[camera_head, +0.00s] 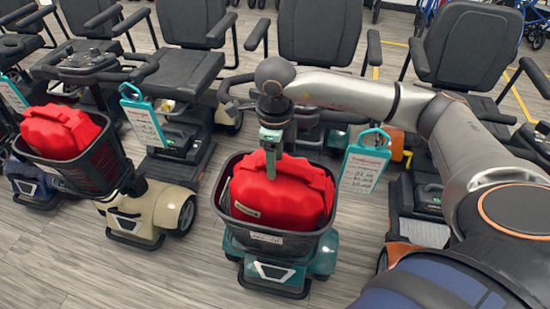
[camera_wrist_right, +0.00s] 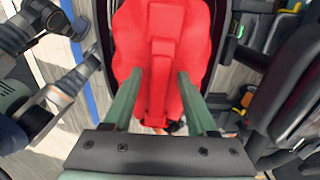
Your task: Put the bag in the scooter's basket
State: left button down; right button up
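A red bag (camera_head: 283,192) sits in the black basket (camera_head: 268,236) of the teal scooter (camera_head: 327,252) in the middle of the head view. My right gripper (camera_head: 270,166) points down at the top of this bag. In the right wrist view its two green fingers (camera_wrist_right: 160,76) stand apart, one on each side of the raised strap on the red bag (camera_wrist_right: 195,40). A gap shows between fingers and strap, so the gripper looks open. Whether the fingertips touch the bag is unclear. My left gripper is not in view.
A cream scooter (camera_head: 152,212) on the left has another red bag (camera_head: 60,131) in its basket (camera_head: 97,168). Several black-seated scooters stand close behind. A teal-framed tag (camera_head: 364,164) hangs right of the middle basket. Floor (camera_head: 150,280) is clear in front.

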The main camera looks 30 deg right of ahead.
jog(key=shift+r, duration=0.45)
notch_tip(320, 180, up, 11)
jog(key=shift+r+p, duration=0.2)
jog(key=shift+p, duration=0.1)
dwell(0.4)
